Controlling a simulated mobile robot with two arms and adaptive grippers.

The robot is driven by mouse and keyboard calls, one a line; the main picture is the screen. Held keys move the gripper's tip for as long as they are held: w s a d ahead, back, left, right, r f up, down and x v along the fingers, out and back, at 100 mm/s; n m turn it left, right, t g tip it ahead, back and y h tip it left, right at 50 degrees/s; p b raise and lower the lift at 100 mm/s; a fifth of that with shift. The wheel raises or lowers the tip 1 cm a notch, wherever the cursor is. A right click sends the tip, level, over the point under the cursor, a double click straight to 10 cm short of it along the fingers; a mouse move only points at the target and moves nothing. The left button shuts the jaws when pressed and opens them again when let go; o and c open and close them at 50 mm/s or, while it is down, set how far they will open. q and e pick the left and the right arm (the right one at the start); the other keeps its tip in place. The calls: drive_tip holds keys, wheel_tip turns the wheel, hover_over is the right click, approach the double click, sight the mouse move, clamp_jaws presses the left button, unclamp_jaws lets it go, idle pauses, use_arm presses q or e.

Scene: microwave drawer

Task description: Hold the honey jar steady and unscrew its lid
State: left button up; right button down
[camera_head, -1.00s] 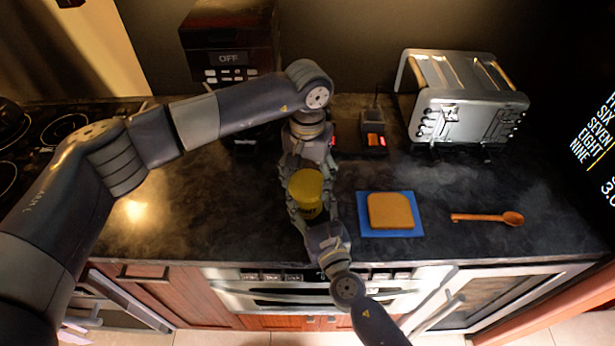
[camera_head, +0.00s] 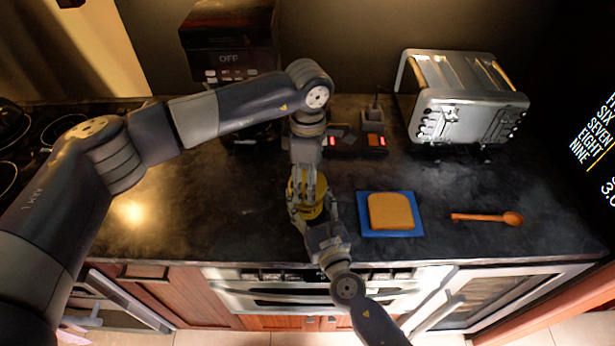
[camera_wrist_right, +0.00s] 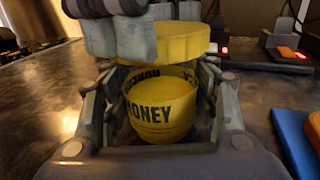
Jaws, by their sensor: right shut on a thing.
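The honey jar stands between the fingers of my right gripper, its yellow body (camera_wrist_right: 160,112) with a "HONEY" label facing the right wrist view. My right gripper (camera_head: 308,210) is shut on the jar from the front. Whether those fingers grip the lid is unclear. In the head view the grippers hide most of the jar and lid.
A bread slice (camera_head: 390,211) on a blue board (camera_head: 412,231) lies right of the jar, with a wooden spoon (camera_head: 487,218) beyond. A silver toaster (camera_head: 465,110) stands at the back right. Outlets with red lights (camera_head: 358,142) lie behind. Counter left of the jar is clear.

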use_arm(q)
drive_tip(key=n, duration=0.3)
drive_tip(key=shift+n, duration=0.4)
drive_tip(key=n, duration=2.5)
drive_tip(key=shift+n, duration=0.3)
drive_tip(key=n, duration=0.3)
drive_tip(key=shift+w+n, duration=0.1)
drive_tip(key=shift+n, duration=0.3)
drive_tip(key=shift+a, duration=0.1)
